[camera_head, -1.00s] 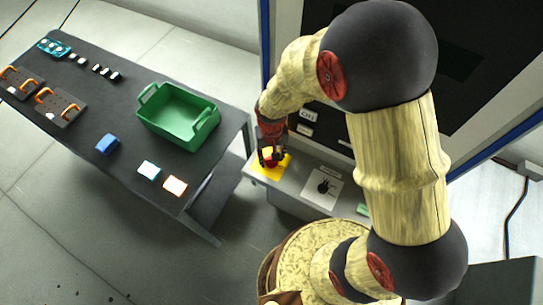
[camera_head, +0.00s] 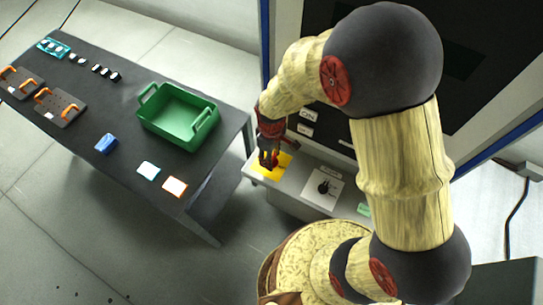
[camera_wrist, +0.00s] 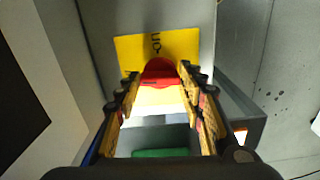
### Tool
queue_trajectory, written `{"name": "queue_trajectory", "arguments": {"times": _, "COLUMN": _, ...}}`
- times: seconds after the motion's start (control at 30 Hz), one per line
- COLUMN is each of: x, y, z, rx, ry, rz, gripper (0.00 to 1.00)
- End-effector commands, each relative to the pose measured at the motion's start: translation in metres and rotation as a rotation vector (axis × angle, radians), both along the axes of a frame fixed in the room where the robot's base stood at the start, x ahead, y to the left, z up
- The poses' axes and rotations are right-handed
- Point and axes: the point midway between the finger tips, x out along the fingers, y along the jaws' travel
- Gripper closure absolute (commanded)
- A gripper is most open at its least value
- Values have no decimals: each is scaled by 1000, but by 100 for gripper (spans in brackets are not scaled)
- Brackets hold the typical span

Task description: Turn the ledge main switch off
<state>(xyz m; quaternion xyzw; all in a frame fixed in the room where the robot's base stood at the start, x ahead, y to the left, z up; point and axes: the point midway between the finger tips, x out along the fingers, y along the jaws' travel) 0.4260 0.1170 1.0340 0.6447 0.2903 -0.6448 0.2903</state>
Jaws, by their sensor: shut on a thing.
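The main switch is a red handle (camera_head: 276,159) on a yellow plate (camera_head: 258,166) at the left end of the grey ledge (camera_head: 292,193). My gripper (camera_head: 269,157) points down over it and is shut on the red handle. In the wrist view the red handle (camera_wrist: 159,71) sits between the fingertips (camera_wrist: 158,76), in front of the yellow plate (camera_wrist: 130,50) with dark lettering. The fingers partly hide the handle in the head view, and its exact angle is hard to read.
A black knob (camera_head: 324,187) on a white plate stands right of the switch on the ledge. The cabinet rises behind. A dark table (camera_head: 97,101) at left holds a green bin (camera_head: 170,130), a blue block (camera_head: 106,143) and several small items.

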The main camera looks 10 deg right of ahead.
Motion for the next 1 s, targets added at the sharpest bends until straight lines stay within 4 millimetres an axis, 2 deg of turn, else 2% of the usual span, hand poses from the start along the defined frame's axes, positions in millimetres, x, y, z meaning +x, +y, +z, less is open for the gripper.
{"name": "queue_trajectory", "arguments": {"times": 0.3, "x": 0, "y": 0, "z": 0, "rx": 0, "ry": 0, "rz": 73, "gripper": 86}}
{"name": "queue_trajectory", "arguments": {"times": 0.7, "x": 0, "y": 0, "z": 0, "rx": -1, "ry": -1, "rz": 80, "gripper": 86}}
{"name": "queue_trajectory", "arguments": {"times": 0.73, "x": 0, "y": 0, "z": 0, "rx": -1, "ry": -1, "rz": 80, "gripper": 60}}
{"name": "queue_trajectory", "arguments": {"times": 1.0, "x": 0, "y": 0, "z": 0, "rx": 0, "ry": 0, "rz": 78, "gripper": 45}}
